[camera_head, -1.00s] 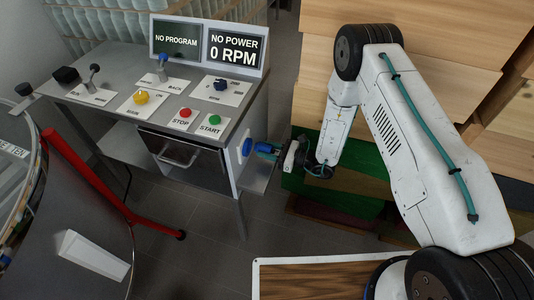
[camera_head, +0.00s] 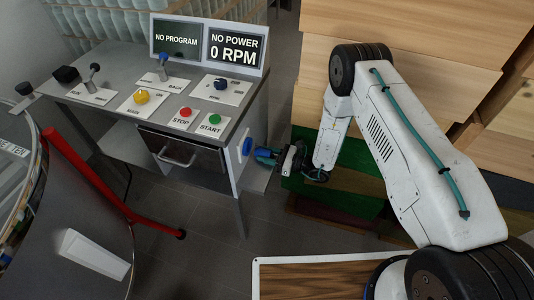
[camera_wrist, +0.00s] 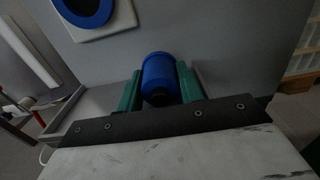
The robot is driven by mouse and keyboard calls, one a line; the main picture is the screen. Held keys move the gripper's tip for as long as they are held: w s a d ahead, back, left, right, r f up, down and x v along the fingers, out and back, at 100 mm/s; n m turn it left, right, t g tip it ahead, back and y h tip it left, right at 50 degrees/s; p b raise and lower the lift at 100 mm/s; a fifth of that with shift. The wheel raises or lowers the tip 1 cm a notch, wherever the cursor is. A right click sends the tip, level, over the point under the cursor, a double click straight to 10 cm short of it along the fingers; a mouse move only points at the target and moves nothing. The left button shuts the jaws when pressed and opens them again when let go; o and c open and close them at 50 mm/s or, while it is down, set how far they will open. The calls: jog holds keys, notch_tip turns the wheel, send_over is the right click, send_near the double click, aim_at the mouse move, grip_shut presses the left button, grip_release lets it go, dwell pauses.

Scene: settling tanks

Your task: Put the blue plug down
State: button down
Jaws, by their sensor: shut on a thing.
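The blue plug (camera_wrist: 160,72) is between the two teal fingers of my gripper (camera_wrist: 159,80) in the wrist view, and the fingers are closed on it. In the head view my gripper (camera_head: 269,156) is beside the console's right side, and the plug there is mostly hidden by the fingers. A round blue socket (camera_head: 247,146) is on that side panel, just left of the gripper. In the wrist view the socket (camera_wrist: 86,8) is apart from the plug. A small grey shelf (camera_head: 256,179) juts out below the socket and gripper. I cannot tell whether the plug touches it.
The console (camera_head: 222,121) has levers, knobs, red and green buttons, and a display (camera_head: 235,49) reading "NO POWER 0 RPM". Wooden boxes (camera_head: 397,60) stand close behind my arm. A red bar (camera_head: 100,183) crosses the left. Grey floor is clear below the shelf.

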jog(key=c, duration=0.9)
grip_release()
jog(key=shift+f, duration=0.15)
jog(key=shift+r, duration=0.5)
jog(key=v, duration=1.2)
jog(key=shift+r, duration=0.15)
